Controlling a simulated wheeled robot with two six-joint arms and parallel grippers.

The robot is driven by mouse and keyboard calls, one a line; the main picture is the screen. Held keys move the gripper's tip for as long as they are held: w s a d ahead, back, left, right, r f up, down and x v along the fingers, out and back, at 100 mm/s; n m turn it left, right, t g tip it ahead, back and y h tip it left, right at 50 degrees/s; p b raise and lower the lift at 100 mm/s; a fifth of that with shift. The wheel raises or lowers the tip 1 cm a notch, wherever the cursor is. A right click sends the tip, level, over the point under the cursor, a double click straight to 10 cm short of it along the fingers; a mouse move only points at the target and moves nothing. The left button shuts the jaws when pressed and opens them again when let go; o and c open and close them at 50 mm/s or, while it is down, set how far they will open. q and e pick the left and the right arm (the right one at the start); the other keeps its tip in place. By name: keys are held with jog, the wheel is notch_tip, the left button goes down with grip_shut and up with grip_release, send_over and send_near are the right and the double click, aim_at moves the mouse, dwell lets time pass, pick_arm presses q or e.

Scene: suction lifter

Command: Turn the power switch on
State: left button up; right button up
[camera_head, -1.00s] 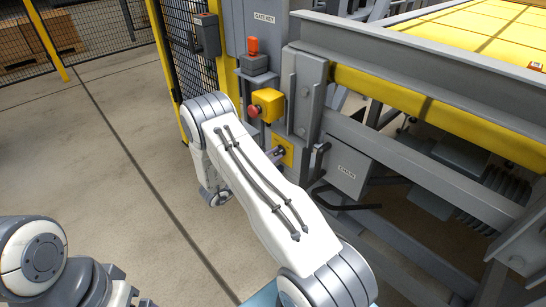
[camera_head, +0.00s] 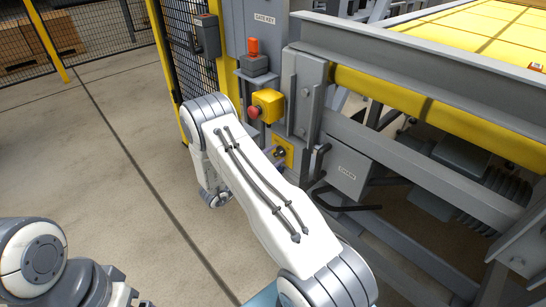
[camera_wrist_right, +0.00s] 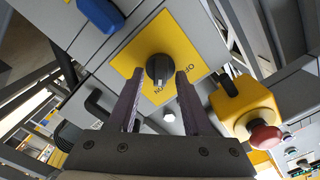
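The power switch is a black rotary knob (camera_wrist_right: 159,70) on a yellow plate (camera_wrist_right: 180,42) in the right wrist view. Lettering reading "ON" shows below the knob, and more lettering lies to its right, partly behind a finger. My right gripper (camera_wrist_right: 159,73) is open, with one finger on each side of the knob and visible gaps between. In the head view the yellow plate (camera_head: 289,158) shows just beyond my right forearm, which hides most of that gripper. My left gripper (camera_head: 122,292) is partly in view at the bottom left, its fingers not clear.
A yellow box with a red emergency button (camera_head: 266,105) sits above the plate; it also shows at right in the wrist view (camera_wrist_right: 245,105). A black handle (camera_head: 320,158) and grey box (camera_head: 347,172) stand to the right. Open floor lies left.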

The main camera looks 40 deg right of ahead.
jog(key=shift+a, duration=0.1)
jog(key=a, duration=1)
jog(key=shift+s+a+p, duration=0.15)
jog(key=shift+s+p, duration=0.25)
jog(key=shift+p, duration=0.05)
